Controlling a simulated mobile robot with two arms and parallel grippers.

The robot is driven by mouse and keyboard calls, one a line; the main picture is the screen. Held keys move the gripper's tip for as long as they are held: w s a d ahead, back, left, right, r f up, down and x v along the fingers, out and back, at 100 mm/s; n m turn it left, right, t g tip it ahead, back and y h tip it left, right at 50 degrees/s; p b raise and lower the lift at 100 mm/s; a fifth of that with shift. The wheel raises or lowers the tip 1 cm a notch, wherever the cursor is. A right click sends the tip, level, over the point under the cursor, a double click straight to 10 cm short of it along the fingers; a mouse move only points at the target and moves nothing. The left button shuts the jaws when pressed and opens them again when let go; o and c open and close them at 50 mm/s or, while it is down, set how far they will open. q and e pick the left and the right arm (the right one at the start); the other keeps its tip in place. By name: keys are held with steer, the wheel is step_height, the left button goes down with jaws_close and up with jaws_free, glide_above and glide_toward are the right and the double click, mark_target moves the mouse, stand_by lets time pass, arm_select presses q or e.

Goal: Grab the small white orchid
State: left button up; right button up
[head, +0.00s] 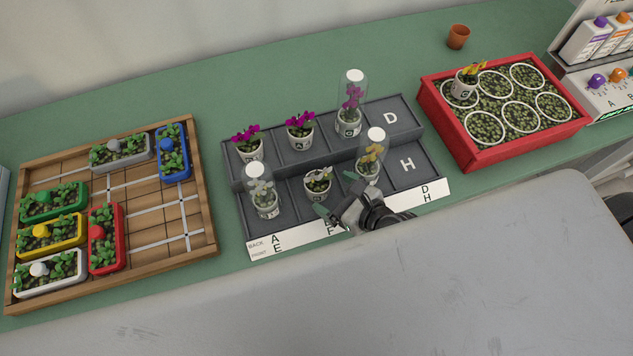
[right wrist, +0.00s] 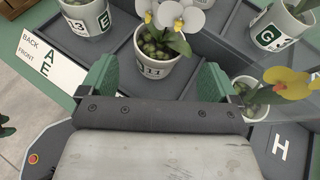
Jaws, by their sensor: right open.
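The small white orchid (head: 318,181) stands upright in a white pot in the middle of the front row of the grey stepped rack, with no dome over it. In the right wrist view its pot (right wrist: 155,62) sits ahead of the jaws, with white, yellow-centred blooms leaning over its upper right. My right gripper (head: 337,195) is open and empty, its green fingers in front of the pot. In the right wrist view the gripper (right wrist: 156,77) has one finger to each side of the pot's lower part, with gaps visible. My left gripper is not in view.
A domed white-flowered pot (head: 264,195) stands left of the orchid, a domed yellow-flowered pot (head: 369,163) close to its right. Magenta orchids (head: 300,128) stand in the row behind. A wooden tray (head: 210,225) lies left, a red planter (head: 503,149) right. Slot H (head: 409,167) is empty.

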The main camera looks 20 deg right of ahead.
mark_target(318, 184)
steer(key=shift+w+a, duration=0.2)
steer(key=shift+w, duration=0.1)
steer(key=p+x, duration=0.1)
steer(key=x, duration=0.4)
steer(key=shift+a, duration=0.1)
steer(key=c, duration=0.6)
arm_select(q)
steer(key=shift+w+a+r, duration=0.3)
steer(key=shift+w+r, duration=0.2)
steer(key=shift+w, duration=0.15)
arm_select(e)
steer(key=shift+r, duration=0.1)
steer(key=c, duration=0.5)
